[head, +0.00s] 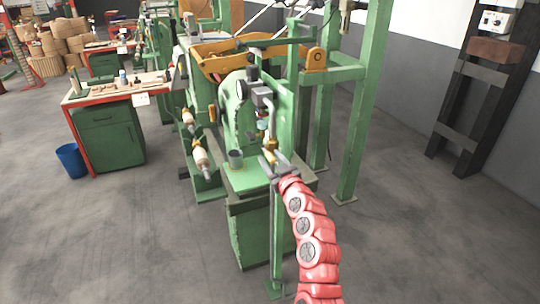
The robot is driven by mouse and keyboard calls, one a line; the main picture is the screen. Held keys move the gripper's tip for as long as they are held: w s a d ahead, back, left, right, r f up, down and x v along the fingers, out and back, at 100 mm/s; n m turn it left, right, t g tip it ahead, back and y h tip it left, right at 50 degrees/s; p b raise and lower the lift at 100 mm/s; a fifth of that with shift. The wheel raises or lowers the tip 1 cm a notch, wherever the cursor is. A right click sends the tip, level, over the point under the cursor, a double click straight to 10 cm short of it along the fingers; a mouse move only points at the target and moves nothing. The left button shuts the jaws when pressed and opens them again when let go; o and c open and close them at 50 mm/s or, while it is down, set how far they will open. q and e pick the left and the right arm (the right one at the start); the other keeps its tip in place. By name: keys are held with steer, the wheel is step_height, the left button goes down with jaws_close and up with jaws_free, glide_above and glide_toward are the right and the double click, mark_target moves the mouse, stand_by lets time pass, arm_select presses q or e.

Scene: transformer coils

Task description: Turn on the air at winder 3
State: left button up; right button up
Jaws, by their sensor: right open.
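A green winding machine (236,120) stands in the middle of the head view. I cannot read any number on it. A grey air unit (262,98) is fixed to its near side, and a pipe runs down from it to a small brass-coloured fitting (271,144). My right gripper (272,162), at the end of my red arm, is open right by the lower end of this fitting. I cannot tell whether it touches the fitting, and a valve handle is not clear to see. My left gripper is not in view.
A green post frame (362,100) stands just right of the machine. A workbench (112,92) with small items and a blue bin (71,160) are at the left. A dark rack (468,95) leans at the right wall. The grey floor between is clear.

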steer(key=shift+w+a, duration=0.15)
steer(key=shift+w, duration=0.45)
jaws_close()
stand_by(1.2)
